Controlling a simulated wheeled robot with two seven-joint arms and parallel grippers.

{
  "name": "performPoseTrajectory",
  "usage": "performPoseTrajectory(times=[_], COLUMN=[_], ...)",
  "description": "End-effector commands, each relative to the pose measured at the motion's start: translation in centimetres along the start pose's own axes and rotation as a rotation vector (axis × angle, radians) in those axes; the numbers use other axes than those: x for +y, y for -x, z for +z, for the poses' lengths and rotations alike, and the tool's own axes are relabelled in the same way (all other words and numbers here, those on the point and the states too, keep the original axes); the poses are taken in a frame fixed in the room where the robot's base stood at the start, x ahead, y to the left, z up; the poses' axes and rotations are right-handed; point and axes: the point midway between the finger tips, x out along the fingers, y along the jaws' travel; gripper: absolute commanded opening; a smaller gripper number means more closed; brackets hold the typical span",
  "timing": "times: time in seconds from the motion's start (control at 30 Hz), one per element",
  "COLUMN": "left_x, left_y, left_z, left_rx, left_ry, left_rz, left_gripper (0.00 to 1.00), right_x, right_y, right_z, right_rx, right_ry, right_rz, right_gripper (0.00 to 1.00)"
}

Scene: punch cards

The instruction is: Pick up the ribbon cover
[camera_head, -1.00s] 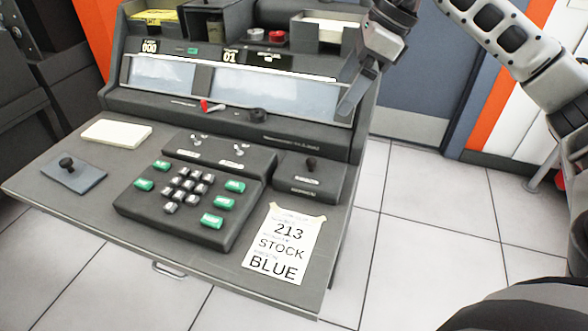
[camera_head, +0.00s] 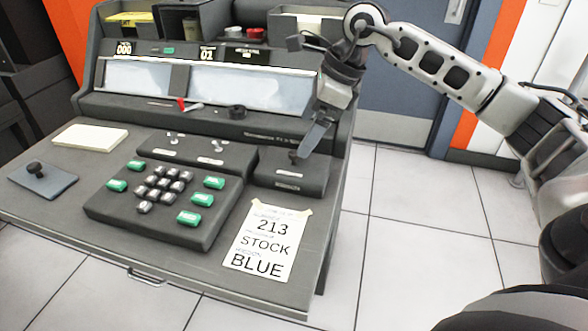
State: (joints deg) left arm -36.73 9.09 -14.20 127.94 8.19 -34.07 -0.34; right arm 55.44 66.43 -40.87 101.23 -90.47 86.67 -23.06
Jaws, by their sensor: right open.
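A flat blue-grey plate with a black knob (camera_head: 43,180) lies at the left end of the desk top; it looks like the ribbon cover, though no label on it is readable. My right gripper (camera_head: 307,146) is open, with its fingers pointing down over the right side of the desk, near the small box with a black knob. It is far to the right of the plate. Whether the fingertips touch the box's knob I cannot tell. My left gripper is not in view.
A keypad with green and grey keys (camera_head: 160,190) stands between the plate and my right gripper. A white card stack (camera_head: 90,137) lies behind the plate. A paper reading "213 STOCK BLUE" (camera_head: 266,240) is taped at the front right. The upright console (camera_head: 200,115) stands behind.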

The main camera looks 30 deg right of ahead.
Motion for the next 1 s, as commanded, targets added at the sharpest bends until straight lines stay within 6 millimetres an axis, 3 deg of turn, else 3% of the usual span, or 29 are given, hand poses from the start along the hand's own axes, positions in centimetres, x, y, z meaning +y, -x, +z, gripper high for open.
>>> performPoseTrajectory(times=[0.1, 0.37, 0.7, 0.93, 1.0], left_x=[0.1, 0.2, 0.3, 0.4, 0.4], left_y=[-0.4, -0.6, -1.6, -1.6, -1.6], left_z=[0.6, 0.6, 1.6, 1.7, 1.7], left_rx=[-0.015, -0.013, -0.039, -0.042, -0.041], left_ry=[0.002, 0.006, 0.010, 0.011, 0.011], left_rz=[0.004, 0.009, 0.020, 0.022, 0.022], left_gripper=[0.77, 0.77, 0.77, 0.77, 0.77], right_x=[0.0, 0.0, -0.3, -0.3, -0.3], right_y=[-1.9, -3.3, -7.8, -7.9, -7.9], right_z=[0.0, -0.1, -0.4, -0.4, -0.4], right_rx=[0.000, 0.000, -0.001, -0.001, -0.001], right_ry=[0.000, -0.001, 0.000, 0.000, 0.000], right_rz=[0.002, 0.002, 0.002, 0.000, 0.000], right_gripper=[1.00, 1.00, 1.00, 1.00, 0.81])
